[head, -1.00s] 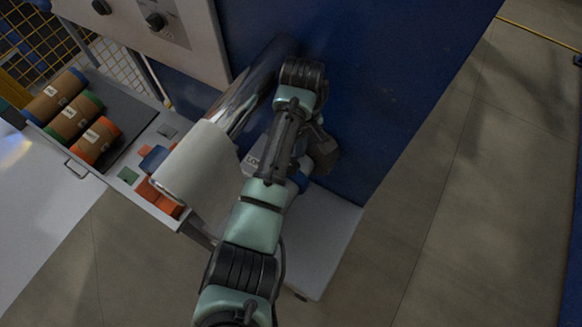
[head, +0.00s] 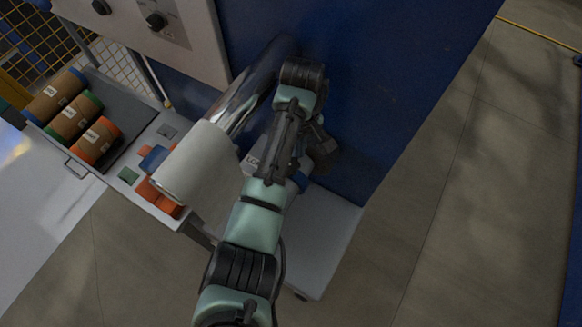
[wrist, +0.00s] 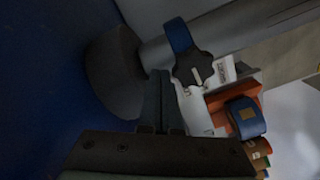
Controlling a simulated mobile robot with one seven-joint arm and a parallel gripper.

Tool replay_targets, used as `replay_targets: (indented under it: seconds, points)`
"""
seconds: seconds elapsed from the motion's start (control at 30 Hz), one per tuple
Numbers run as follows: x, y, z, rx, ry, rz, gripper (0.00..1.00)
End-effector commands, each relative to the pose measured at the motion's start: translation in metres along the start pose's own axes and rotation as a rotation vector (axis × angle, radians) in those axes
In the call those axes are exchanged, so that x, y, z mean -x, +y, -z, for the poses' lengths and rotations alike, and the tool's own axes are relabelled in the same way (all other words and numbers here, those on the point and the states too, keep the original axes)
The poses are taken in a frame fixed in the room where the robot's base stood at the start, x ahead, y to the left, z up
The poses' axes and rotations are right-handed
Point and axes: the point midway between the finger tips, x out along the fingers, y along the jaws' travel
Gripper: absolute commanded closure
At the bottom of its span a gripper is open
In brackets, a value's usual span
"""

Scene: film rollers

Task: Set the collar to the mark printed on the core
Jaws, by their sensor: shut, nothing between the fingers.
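In the wrist view a blue collar (wrist: 179,36) rings a grey shaft or core (wrist: 225,28). A dark lobed knob (wrist: 188,68) with a pale lever sits at the collar's lower side. My gripper (wrist: 159,75) is shut and empty, its fingertips just left of the knob; I cannot tell whether they touch it. No printed mark can be made out on the core. In the head view my arm hides most of this spot; a bit of blue (head: 300,180), likely the collar, shows beside my wrist.
A dark flange (wrist: 113,72) stands left of the collar, near the blue machine panel (head: 390,70). A white film roll (head: 200,160) on a chrome roller (head: 250,95) lies left of my arm. A tray (head: 118,172) holds several brown rolls with coloured ends. Floor at right is clear.

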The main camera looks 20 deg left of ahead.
Motion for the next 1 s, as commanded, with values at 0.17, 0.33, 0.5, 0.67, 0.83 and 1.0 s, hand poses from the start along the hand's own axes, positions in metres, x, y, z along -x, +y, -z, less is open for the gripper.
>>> replay_targets:
  seconds: [0.17,0.33,0.5,0.67,0.83,1.0]
  points:
    - [0.000,0.000,0.000,0.000,0.000,0.000,1.00]
    - [0.001,-0.003,-0.002,0.000,-0.002,0.000,1.00]
    - [0.002,-0.006,-0.004,-0.001,-0.001,0.000,1.00]
    - [0.001,-0.010,-0.006,0.000,-0.001,0.001,1.00]
    - [0.001,-0.013,-0.008,0.002,-0.001,0.000,1.00]
    - [0.001,-0.017,-0.010,0.002,-0.001,0.000,1.00]
